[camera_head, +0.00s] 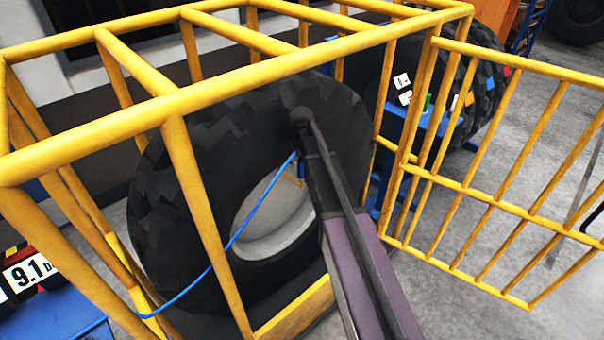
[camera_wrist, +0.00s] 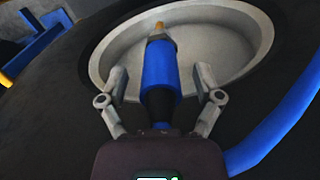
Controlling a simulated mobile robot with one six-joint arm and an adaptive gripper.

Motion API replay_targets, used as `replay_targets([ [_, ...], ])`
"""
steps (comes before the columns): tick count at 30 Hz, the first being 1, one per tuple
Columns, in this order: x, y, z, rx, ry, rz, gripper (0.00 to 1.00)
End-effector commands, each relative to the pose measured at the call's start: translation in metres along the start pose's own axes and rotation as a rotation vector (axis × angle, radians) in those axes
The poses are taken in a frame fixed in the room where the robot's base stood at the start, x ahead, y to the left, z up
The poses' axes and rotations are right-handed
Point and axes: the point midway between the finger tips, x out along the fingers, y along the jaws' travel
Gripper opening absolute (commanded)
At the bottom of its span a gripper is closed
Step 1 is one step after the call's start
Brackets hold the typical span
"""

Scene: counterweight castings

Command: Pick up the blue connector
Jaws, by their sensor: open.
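The blue connector (camera_wrist: 162,68) shows in the wrist view, with a brass-coloured tip at its far end and a dark lower part toward my gripper. My gripper (camera_wrist: 162,80) is open, with one grey finger on each side of the connector. Gaps show between the fingers and the blue body. In the head view my arm hides most of the gripper and connector. A blue hose (camera_head: 235,240) runs from behind my arm down to the lower left; it also shows in the wrist view (camera_wrist: 275,130).
A yellow cage (camera_head: 180,170) surrounds a large black tyre (camera_head: 190,180) with a pale rim (camera_head: 262,248). My arm reaches in among its bars. A barred yellow gate (camera_head: 490,200) stands open at right.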

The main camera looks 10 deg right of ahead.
Motion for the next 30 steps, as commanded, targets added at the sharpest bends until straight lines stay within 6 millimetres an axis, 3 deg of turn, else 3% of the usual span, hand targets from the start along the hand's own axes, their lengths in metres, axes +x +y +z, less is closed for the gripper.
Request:
replay_targets([
  [9, 0.024, 0.001, 0.001, 0.001, 0.000, 0.000, 0.83],
  [30, 0.025, 0.001, 0.001, 0.001, 0.000, 0.000, 0.83],
])
